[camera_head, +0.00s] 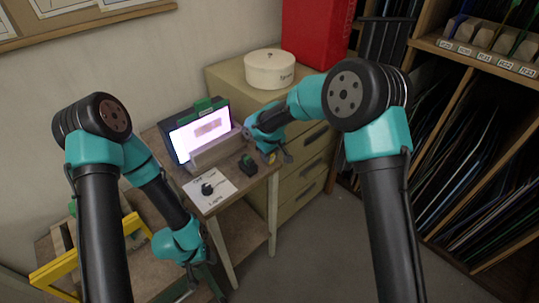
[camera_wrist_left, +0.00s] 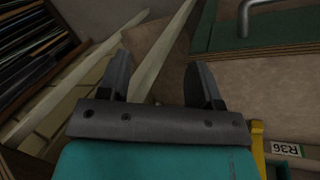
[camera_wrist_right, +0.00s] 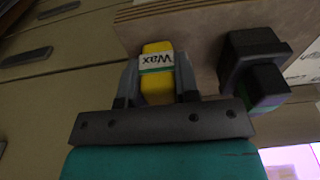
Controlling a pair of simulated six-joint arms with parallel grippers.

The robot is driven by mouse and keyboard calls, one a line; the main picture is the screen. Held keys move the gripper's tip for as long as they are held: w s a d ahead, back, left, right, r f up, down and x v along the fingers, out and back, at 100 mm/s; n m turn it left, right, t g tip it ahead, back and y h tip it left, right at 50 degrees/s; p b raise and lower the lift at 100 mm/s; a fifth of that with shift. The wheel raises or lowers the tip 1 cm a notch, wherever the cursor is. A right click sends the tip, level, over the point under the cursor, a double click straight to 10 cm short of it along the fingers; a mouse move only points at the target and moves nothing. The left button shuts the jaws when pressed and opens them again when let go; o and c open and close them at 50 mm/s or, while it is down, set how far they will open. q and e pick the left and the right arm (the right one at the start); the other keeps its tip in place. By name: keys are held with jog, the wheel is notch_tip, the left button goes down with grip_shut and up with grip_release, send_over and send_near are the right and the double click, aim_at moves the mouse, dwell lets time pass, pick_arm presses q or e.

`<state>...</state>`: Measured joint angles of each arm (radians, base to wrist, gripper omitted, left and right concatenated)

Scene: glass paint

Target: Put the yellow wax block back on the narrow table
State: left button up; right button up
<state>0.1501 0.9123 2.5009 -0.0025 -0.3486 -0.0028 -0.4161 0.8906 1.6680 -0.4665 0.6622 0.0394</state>
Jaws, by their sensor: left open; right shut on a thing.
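The yellow wax block (camera_wrist_right: 157,88), with a white "Wax" label, is between the fingers of my right gripper (camera_wrist_right: 157,66), which is shut on it. In the head view my right gripper (camera_head: 277,152) is at the right edge of the narrow table (camera_head: 228,199), beside the lit panel. In the right wrist view the block overlaps the table's edge; I cannot tell whether it touches the top. My left gripper (camera_wrist_left: 158,64) is open and empty. In the head view it hangs low (camera_head: 196,278), in front of the narrow table.
A black block-like object (camera_head: 248,166) stands on the narrow table close to my right gripper. A white card with a dark knob (camera_head: 212,186) and a bright lit panel (camera_head: 202,132) are also there. A drawer cabinet (camera_head: 300,165) stands to the right, with a round white container (camera_head: 270,70) on top.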

jog(key=shift+f, duration=0.1)
jog(key=o, duration=0.9)
jog(key=r, duration=0.8)
jog(key=s+d+r, duration=0.1)
jog(key=r, duration=0.3)
jog(key=shift+r, duration=0.1)
